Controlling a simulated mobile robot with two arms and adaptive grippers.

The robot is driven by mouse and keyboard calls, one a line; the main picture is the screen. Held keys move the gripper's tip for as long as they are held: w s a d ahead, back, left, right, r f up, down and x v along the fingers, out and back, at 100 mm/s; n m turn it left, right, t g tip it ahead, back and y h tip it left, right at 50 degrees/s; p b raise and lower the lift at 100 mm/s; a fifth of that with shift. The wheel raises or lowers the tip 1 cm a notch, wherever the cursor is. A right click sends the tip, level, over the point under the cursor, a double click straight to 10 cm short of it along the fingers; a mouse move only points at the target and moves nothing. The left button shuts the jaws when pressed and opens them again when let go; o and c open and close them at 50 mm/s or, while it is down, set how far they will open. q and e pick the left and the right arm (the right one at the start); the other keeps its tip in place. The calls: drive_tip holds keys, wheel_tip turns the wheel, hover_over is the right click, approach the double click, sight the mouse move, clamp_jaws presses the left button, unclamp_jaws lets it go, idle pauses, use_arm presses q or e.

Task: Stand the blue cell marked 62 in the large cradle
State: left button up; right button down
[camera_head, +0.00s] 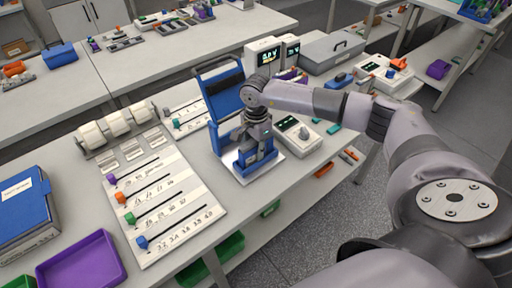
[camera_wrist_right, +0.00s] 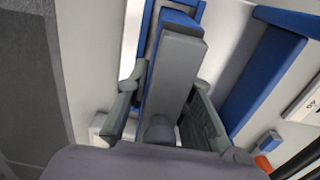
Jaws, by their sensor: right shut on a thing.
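My right gripper (camera_head: 256,145) points down over a blue stand (camera_head: 252,165) on a white base plate (camera_head: 276,167). In the right wrist view my right gripper (camera_wrist_right: 166,85) has its fingers on both sides of a grey block (camera_wrist_right: 175,65) with blue along its edge, and is shut on it. I cannot tell whether this block is the blue cell or part of the stand. No number 62 is readable. The gripper hides the top of the stand, and I cannot tell which thing is the large cradle. My left gripper is out of view.
A tall blue frame (camera_head: 220,86) stands just behind the stand. A slider board (camera_head: 180,232) lies to the left, with white rollers (camera_head: 115,124) behind it. A purple tray (camera_head: 82,268) and blue box (camera_head: 25,212) sit at lower left. A white meter (camera_head: 297,130) is at the right.

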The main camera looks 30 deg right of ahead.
drive_tip(key=shift+r, duration=0.1)
drive_tip(key=c, duration=1.4)
unclamp_jaws()
drive_tip(key=shift+s, duration=0.1)
